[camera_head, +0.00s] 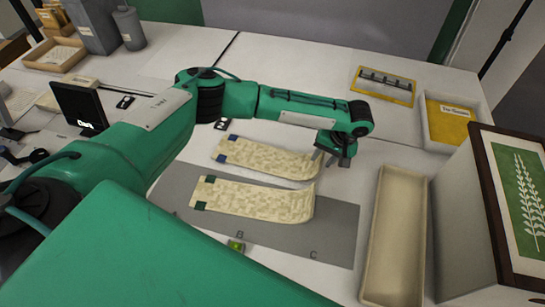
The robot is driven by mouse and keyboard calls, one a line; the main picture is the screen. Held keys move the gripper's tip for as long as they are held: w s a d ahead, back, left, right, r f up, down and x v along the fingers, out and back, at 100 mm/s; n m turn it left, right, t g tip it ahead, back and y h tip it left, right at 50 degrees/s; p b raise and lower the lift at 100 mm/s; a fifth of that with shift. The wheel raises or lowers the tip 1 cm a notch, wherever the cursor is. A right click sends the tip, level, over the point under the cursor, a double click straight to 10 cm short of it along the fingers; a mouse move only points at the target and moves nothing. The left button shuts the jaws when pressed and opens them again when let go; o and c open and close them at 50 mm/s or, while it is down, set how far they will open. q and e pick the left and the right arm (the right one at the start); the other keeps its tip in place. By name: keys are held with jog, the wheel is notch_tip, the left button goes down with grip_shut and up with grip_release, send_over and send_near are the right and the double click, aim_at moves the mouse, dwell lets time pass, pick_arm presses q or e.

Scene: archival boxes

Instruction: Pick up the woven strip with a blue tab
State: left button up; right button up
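The woven strip with blue tabs (262,158) is cream coloured and lies behind another strip, its blue tabs at the left end. A second woven strip (258,199) with dark green tabs lies in front of it on a grey mat (335,232). My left gripper (331,160) points down at the right end of the blue-tabbed strip. Its fingers look spread apart. I cannot tell whether they touch the strip's end. My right gripper is not in view.
A long empty cream tray (398,235) stands right of the mat. A framed plant picture (520,195) and a yellow-labelled box (448,120) are farther right. A yellow-edged tray (385,86) lies at the back. A small black screen (80,108) stands at left.

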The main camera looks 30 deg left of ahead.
pick_arm(q)
jog(key=shift+x, duration=0.9)
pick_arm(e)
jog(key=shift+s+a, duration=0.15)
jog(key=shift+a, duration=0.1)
pick_arm(q)
jog(key=shift+c, duration=0.4)
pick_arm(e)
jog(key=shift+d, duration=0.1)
pick_arm(q)
grip_shut()
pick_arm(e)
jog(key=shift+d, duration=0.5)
pick_arm(q)
jog(key=shift+r, duration=0.1)
